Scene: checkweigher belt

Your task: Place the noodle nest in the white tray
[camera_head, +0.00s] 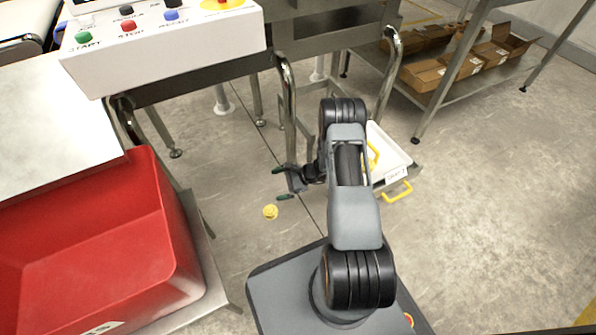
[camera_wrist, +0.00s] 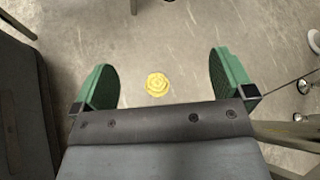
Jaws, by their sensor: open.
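The noodle nest (camera_head: 270,212) is a small round yellow coil. It appears to lie on the grey floor in the head view, left of my arm. My gripper (camera_head: 280,184) is open and empty, with green finger pads. In the wrist view the nest (camera_wrist: 157,84) shows in the gap between the two spread fingers (camera_wrist: 163,78), apart from both and seemingly some distance beyond them. The white tray (camera_head: 398,158) has yellow handles and stands low, to the right behind my arm. My arm hides its left part.
A red bin (camera_head: 150,220) stands at the left. A white control box (camera_head: 165,45) with coloured buttons is at the upper left. A shelf with cardboard boxes (camera_head: 445,70) is at the upper right. Metal table legs (camera_head: 290,100) stand behind the gripper. Floor at right is clear.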

